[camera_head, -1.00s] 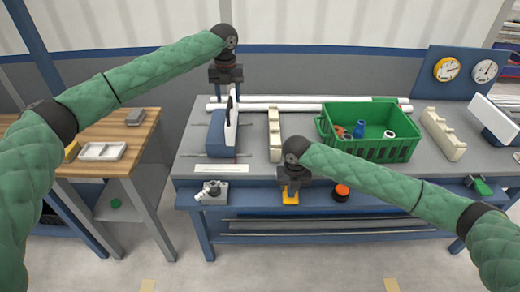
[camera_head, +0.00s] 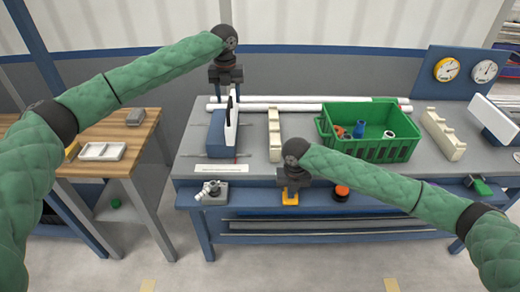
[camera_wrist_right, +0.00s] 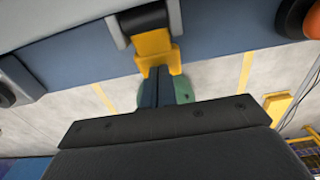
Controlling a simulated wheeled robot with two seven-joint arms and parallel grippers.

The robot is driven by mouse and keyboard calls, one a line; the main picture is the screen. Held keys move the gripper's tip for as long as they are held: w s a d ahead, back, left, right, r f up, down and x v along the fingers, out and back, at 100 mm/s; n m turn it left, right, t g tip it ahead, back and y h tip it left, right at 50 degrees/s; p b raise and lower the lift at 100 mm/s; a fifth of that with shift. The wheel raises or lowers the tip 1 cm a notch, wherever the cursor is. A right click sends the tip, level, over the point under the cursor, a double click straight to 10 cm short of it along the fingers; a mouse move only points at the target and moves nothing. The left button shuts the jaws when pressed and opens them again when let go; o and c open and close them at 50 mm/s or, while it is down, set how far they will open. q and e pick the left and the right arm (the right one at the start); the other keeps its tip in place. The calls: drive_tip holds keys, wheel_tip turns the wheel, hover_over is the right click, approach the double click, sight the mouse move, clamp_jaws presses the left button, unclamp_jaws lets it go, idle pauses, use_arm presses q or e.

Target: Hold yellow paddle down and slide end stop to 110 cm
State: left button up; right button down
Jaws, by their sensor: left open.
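The yellow paddle (camera_head: 290,198) sits at the bench's front edge, below my right gripper (camera_head: 291,183). In the right wrist view the paddle (camera_wrist_right: 153,45) is right at the tips of my right gripper (camera_wrist_right: 160,75), whose fingers are together. Contact is hard to confirm. A blue block with an upright white plate (camera_head: 218,134), which looks like the end stop, stands on the left of the bench. My left gripper (camera_head: 226,80) is open above and behind it, pointing down. Whether its fingers touch the plate's top is unclear. No 110 cm mark is readable.
A green crate (camera_head: 368,150) with several fittings stands on the bench, between two cream notched racks (camera_head: 275,135) (camera_head: 443,134). White pipes (camera_head: 275,102) lie along the back. A red-orange button (camera_head: 341,191) is right of the paddle; a metal fixture (camera_head: 212,192) is left.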

sight(229, 103)
use_arm(q)
drive_tip(key=shift+f, duration=2)
drive_tip(key=shift+c, duration=0.5)
clamp_jaws()
